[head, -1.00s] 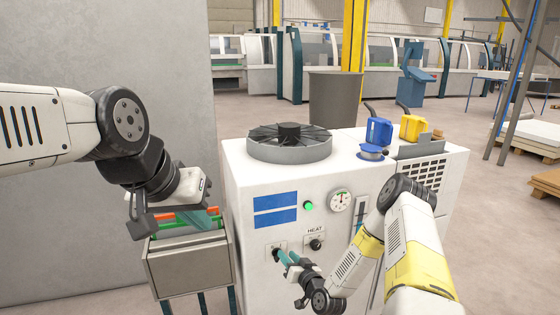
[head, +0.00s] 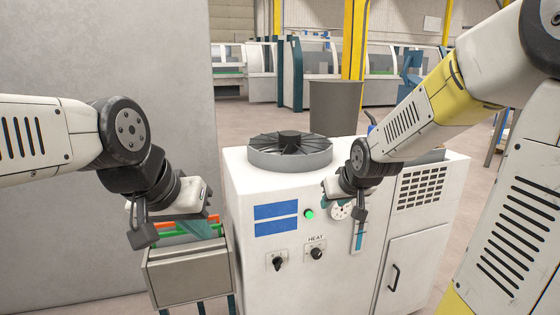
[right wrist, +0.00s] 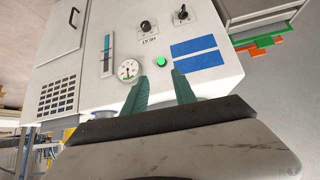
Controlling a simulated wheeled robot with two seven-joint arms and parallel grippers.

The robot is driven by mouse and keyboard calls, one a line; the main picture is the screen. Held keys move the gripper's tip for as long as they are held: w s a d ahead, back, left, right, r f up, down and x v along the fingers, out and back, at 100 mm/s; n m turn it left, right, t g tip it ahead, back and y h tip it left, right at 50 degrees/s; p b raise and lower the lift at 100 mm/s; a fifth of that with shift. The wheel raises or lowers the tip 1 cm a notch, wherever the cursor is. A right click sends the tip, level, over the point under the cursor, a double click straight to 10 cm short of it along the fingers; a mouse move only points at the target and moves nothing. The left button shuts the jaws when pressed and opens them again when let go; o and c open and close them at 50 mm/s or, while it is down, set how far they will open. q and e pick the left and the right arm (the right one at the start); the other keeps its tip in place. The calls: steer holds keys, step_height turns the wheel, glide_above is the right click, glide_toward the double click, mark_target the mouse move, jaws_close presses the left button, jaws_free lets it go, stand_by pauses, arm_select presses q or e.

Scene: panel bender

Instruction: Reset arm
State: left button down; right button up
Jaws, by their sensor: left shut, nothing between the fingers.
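My left gripper (head: 203,230) is shut and empty, its teal fingers low over the grey bin at the left of the white machine (head: 240,200). My right gripper (head: 333,198) is raised in front of the machine's front panel, partly covering the round gauge. In the right wrist view its two teal fingers (right wrist: 160,84) stand apart with nothing between them. The green lamp (right wrist: 161,61) and the gauge (right wrist: 128,70) show beyond the fingertips. The left knob (head: 277,262) and the HEAT knob (head: 316,253) are clear of both grippers.
The grey bin (head: 190,280) holds green and orange pieces. A round fan (head: 289,152) sits on the machine's top. My right arm hides much of the top's right part. A grey wall panel (head: 100,50) stands behind my left arm.

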steer(key=s+r+m+g, duration=0.1)
steer(key=s+r, duration=0.2)
steer(key=s, duration=0.7)
steer(key=s+r, duration=0.3)
steer(key=s, duration=0.6)
steer(key=shift+s+r+m+g+y, duration=0.15)
steer(key=shift+s+m+g+y, duration=0.25)
steer(key=shift+d, duration=0.1)
